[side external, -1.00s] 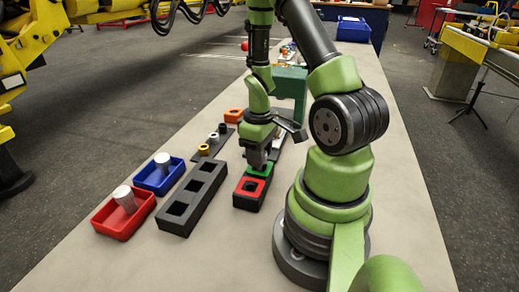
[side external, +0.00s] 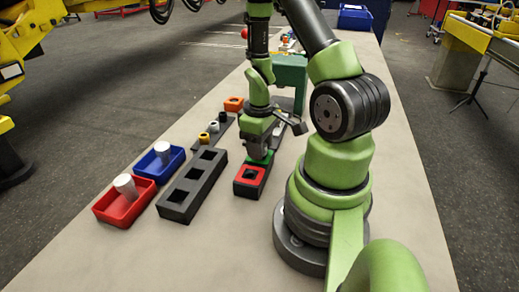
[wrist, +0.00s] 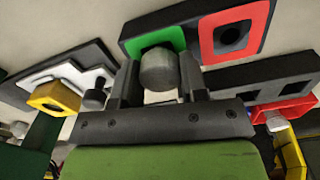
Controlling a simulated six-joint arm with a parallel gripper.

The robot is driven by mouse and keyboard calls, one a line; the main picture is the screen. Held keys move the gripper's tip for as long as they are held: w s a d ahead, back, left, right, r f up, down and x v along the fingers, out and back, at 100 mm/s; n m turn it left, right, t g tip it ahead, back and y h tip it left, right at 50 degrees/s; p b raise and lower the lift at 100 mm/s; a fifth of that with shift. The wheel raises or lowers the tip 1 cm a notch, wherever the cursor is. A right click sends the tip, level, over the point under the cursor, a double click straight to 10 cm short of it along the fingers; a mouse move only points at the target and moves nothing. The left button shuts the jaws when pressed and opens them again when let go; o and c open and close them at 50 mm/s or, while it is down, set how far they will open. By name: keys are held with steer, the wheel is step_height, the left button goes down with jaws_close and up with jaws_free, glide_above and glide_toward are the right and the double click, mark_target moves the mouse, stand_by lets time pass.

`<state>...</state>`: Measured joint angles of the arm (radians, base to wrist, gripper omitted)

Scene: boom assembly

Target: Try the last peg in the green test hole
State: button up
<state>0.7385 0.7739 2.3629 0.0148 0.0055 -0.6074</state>
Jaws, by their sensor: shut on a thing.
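My gripper (wrist: 160,92) is shut on a grey cylindrical peg (wrist: 157,72), seen between the fingers in the wrist view. The peg is at the green-framed hole (wrist: 172,35) of the dark test block. I cannot tell whether its end is inside. The peg and fingers hide most of that hole. The red-framed hole (wrist: 233,36) beside it is empty. In the side view my gripper (side external: 257,153) is right above the green frame (side external: 264,158), behind the red frame (side external: 249,174).
A red tray (side external: 107,213) and a blue tray (side external: 172,169) each hold a pale peg. A black block with several square holes (side external: 180,208) lies between the trays and the test block. Small coloured parts stand on a dark strip (side external: 219,136) behind. A green housing (side external: 291,73) stands beyond my gripper.

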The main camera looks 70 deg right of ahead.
steer(key=shift+r, duration=2.95)
